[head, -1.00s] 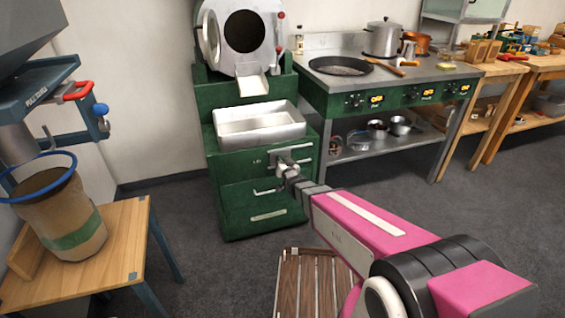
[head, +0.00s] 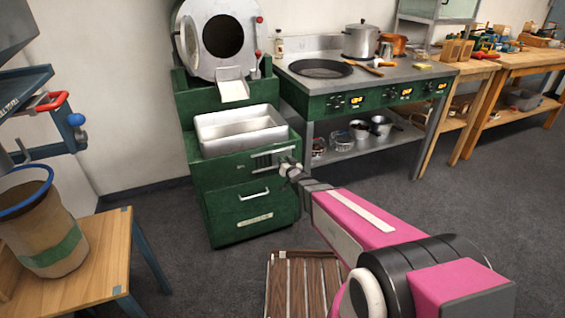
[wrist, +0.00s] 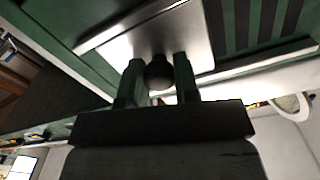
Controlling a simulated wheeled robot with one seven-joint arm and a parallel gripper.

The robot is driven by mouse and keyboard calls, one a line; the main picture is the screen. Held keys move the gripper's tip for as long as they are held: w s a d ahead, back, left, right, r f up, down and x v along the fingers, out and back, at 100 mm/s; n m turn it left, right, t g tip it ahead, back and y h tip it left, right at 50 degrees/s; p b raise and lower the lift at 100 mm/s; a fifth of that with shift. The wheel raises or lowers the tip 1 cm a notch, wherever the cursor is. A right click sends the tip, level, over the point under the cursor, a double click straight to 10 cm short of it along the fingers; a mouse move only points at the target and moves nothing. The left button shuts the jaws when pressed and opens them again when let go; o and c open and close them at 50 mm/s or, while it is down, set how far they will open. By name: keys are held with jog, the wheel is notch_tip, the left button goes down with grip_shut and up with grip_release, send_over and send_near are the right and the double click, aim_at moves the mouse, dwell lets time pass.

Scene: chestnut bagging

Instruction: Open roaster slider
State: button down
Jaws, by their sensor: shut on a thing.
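The green roaster (head: 190,108) stands at the back with its round drum opening above a metal tray. On its front is the slider, a small metal plate (head: 287,154) at the right end of a slotted vent (head: 262,160). In the wrist view the slider plate (wrist: 192,42) is bright metal, and dark vent slots show beside it. A dark round knob (wrist: 158,72) projects from the plate. My gripper (head: 288,168) is at the slider; in the wrist view its two fingers (wrist: 158,80) are shut on the knob from both sides.
A drawer with a handle (head: 254,195) is below the slider. A stove bench (head: 345,112) with pots stands right of the roaster. A wooden table (head: 100,262) with a sack is at the left. A slatted wooden item (head: 305,285) is on the floor in front.

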jog(key=c, duration=0.9)
grip_release()
jog(key=shift+o, duration=0.2)
jog(key=shift+s, duration=0.15)
jog(key=v, duration=1)
jog(key=shift+s, duration=0.3)
jog(key=shift+d, duration=0.15)
